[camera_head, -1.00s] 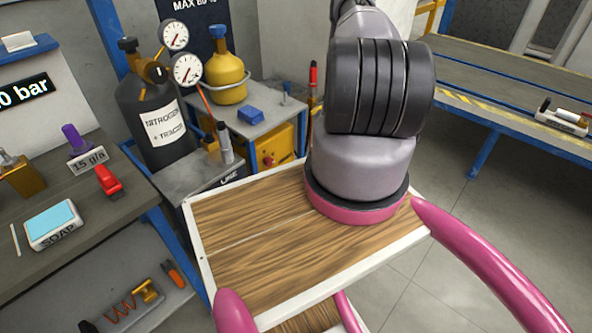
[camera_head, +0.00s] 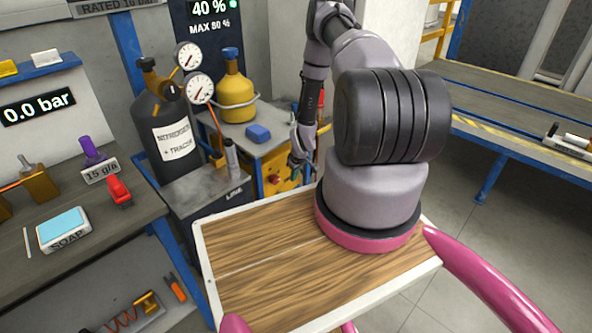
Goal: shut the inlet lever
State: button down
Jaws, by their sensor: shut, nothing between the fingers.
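I cannot tell for certain which part is the inlet lever. A brass valve block (camera_head: 40,184) with a grey stem on top stands at the left edge of the left bench. A small red part (camera_head: 119,190) lies farther right on that bench, and a purple part (camera_head: 94,151) stands behind the "15 g/a" label. My gripper (camera_head: 296,168) hangs pointing down beyond my wooden deck, in front of the small grey table and near the yellow box. It is small in the view, shut and empty, well to the right of the left bench.
The bench (camera_head: 110,232) also carries a soap box (camera_head: 64,230); a display above it reads 0.0 bar. The black nitrogen cylinder (camera_head: 168,130) with two gauges stands between bench and gripper. A yellow cylinder (camera_head: 236,98) and blue block (camera_head: 257,133) are on the grey table. Floor is clear at right.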

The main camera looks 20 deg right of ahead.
aim_at(297, 186)
jog(key=f, duration=0.3)
jog(key=d+f, duration=0.1)
jog(key=f, duration=0.1)
jog(key=shift+w, duration=0.3)
jog(key=shift+w+d+f, duration=0.25)
jog(key=shift+d+f, duration=0.45)
jog(key=shift+f, duration=0.1)
jog(key=shift+r, duration=0.1)
